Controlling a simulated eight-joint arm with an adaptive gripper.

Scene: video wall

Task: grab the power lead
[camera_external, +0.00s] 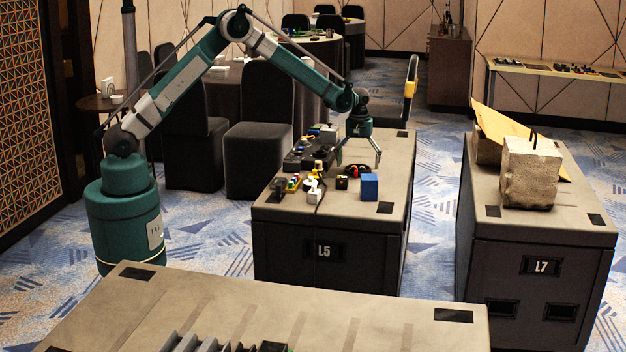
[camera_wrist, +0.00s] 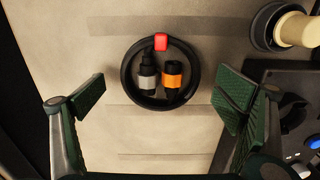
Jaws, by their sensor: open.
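The power lead (camera_wrist: 172,76) is a coiled black cable with a red tie, a grey-and-black connector and an orange-and-black connector inside the loop. It lies flat on the beige top of the L5 case (camera_external: 290,213). In the external view the small dark coil (camera_external: 359,170) sits just under my gripper (camera_external: 359,161). In the wrist view my gripper (camera_wrist: 163,100) is open and empty, with one finger on each side of the coil. The fingers look apart from the lead; their exact height above it is hard to tell.
A blue cube (camera_external: 369,187) and a small dark-and-yellow block (camera_external: 342,182) stand near the coil. A black console (camera_external: 308,152) and several small parts lie to the left. In the wrist view a cream-coloured cylinder (camera_wrist: 296,30) stands at upper right, near the right finger.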

